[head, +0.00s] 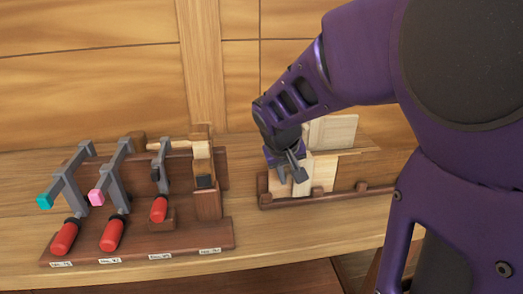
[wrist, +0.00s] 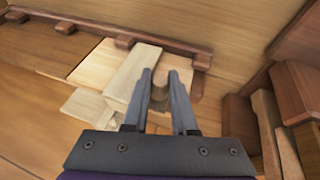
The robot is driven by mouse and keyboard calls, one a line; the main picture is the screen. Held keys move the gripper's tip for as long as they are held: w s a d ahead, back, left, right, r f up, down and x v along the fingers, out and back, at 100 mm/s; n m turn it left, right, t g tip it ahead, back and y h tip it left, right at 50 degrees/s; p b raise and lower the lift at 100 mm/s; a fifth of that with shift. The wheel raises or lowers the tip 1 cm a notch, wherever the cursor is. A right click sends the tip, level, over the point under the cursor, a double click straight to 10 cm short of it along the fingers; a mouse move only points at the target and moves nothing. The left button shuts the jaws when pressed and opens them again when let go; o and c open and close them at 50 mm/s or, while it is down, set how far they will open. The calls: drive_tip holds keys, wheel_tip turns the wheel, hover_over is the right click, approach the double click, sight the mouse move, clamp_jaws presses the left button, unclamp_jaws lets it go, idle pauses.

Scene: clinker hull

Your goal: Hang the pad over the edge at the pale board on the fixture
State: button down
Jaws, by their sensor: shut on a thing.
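The fixture is a low dark wooden rail (head: 345,196) at the right of the bench in the head view; it also shows in the wrist view (wrist: 170,42). Pale boards stand at it: a tall one (head: 333,130) behind and a lower one (head: 325,172) in front. My gripper (head: 290,168) is over the left end of the fixture, pointing down. In the wrist view its fingers (wrist: 163,75) close on a small brown wooden piece (wrist: 160,92), seemingly the pad. A pale block (wrist: 130,75) lies close beside the left finger. The pad's lower side and its contact with the boards are hidden.
A dark wooden rack (head: 140,240) stands to the left, with grey clamps and red handles (head: 113,234), one teal tip (head: 45,201) and one pink tip (head: 97,197). Bench between rack and fixture is clear. A planked hull wall (head: 90,80) rises behind.

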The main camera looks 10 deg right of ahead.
drive_tip(key=shift+f, duration=0.2)
drive_tip(key=c, duration=0.6)
unclamp_jaws()
drive_tip(key=shift+c, duration=0.2)
